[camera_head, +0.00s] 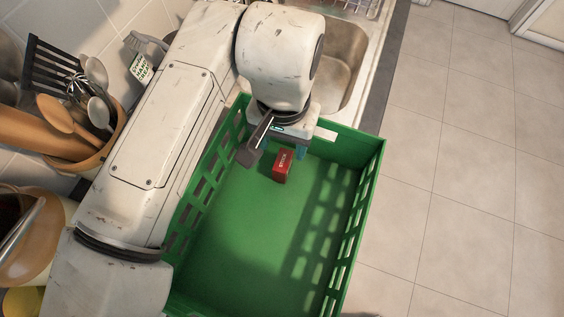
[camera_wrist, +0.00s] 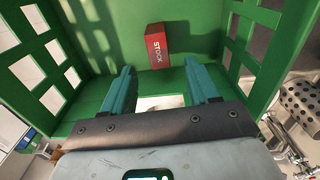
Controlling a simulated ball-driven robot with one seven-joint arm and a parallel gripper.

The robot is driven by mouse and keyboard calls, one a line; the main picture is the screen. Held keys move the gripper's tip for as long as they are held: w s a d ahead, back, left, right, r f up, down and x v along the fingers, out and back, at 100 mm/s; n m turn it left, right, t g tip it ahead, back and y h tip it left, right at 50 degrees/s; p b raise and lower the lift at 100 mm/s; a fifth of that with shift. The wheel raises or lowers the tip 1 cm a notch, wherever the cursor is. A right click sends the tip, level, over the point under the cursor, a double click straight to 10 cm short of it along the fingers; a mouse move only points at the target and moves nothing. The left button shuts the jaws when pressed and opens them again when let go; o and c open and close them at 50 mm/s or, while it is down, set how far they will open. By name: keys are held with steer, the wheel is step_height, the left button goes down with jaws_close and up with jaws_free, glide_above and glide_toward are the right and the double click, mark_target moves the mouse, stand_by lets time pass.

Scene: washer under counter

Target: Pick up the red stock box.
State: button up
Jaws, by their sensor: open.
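The red stock box (camera_head: 282,165) lies inside a green crate (camera_head: 220,250), near the crate's far end in the head view. In the wrist view the red stock box (camera_wrist: 157,46) shows its white lettering, and it sits ahead of the fingertips, between their lines. My gripper (camera_wrist: 158,74) has two teal fingers spread apart with nothing between them. In the head view my gripper (camera_head: 284,150) is partly hidden under my wrist, close to the far side of the box. I cannot tell how high the fingertips are above the crate floor.
The green crate has slotted side walls around the box, and most of its floor is bare. A sink (camera_head: 345,60) lies behind the crate. A utensil pot (camera_head: 85,150) and bowls stand at the left. Open tiled floor (camera_head: 470,180) lies at the right.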

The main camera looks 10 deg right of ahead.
mark_target(283, 160)
steer(key=shift+s+f+p, duration=0.2)
steer(key=shift+f+p, duration=0.5)
steer(key=shift+f, duration=2.9)
steer(key=c, duration=1.1)
